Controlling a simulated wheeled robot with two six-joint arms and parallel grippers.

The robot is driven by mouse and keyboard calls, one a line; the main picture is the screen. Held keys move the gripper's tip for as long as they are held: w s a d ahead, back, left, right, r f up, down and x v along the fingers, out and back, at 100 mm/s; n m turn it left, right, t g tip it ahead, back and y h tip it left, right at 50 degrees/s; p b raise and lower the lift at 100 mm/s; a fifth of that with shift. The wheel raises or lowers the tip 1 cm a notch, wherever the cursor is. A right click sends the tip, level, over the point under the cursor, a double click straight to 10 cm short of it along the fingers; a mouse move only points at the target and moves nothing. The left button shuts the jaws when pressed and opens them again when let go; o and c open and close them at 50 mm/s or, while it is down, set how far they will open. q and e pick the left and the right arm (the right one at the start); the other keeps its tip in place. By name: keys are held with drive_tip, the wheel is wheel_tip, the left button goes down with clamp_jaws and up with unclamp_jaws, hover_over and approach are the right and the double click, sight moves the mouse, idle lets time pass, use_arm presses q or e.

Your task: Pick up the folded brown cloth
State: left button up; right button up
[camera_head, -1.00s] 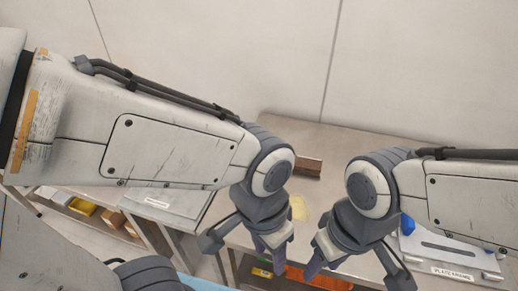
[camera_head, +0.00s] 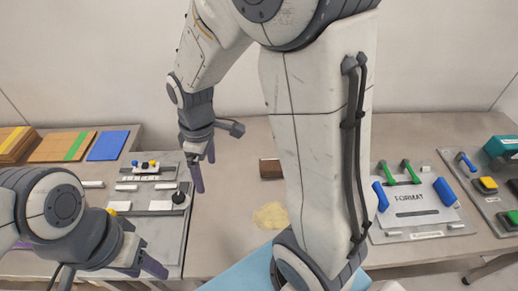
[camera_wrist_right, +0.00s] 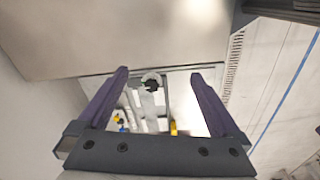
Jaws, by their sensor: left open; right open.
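A small brown flat item (camera_head: 270,168), which may be the folded brown cloth, lies on the table near the middle of the head view. Its right end meets the edge of my right arm. Its material is hard to tell. My right gripper (camera_head: 203,172) is open and empty, left of the brown item and above the table. In the right wrist view its open fingers (camera_wrist_right: 160,76) frame part of a fixture board, and no brown cloth shows there. My left gripper (camera_head: 143,268) is open and empty at the lower left, far from the brown item.
A tan patch (camera_head: 271,215) lies in front of the brown item. A fixture board (camera_head: 170,225) stands left, with brown boards (camera_head: 60,147) and a blue panel (camera_head: 108,146) beyond. A FORMAT plate (camera_head: 415,203) with handles is right. My right arm covers the table's middle.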

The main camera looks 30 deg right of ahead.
drive_tip(key=w+d+f+n+p, duration=0.1)
drive_tip(key=w+d, duration=0.2)
drive_tip(key=d, duration=0.3)
drive_tip(key=w+d+f+p, duration=0.1)
drive_tip(key=w+d+f, duration=0.1)
drive_tip(key=d, duration=0.4)
drive_tip(key=n+p, duration=0.2)
hover_over(274, 164)
wheel_tip(274, 164, down, 9)
drive_tip(key=shift+w+f, duration=0.1)
wheel_tip(274, 164, down, 5)
drive_tip(key=shift+p, duration=1.2)
drive_tip(key=shift+f, duration=0.35)
use_arm(q)
wheel_tip(274, 164, up, 8)
drive_tip(key=shift+f, duration=0.25)
drive_tip(key=shift+s, duration=0.1)
use_arm(e)
drive_tip(key=c, duration=1.1)
use_arm(q)
drive_tip(key=shift+f, duration=0.1)
use_arm(e)
drive_tip(key=shift+r, duration=0.1)
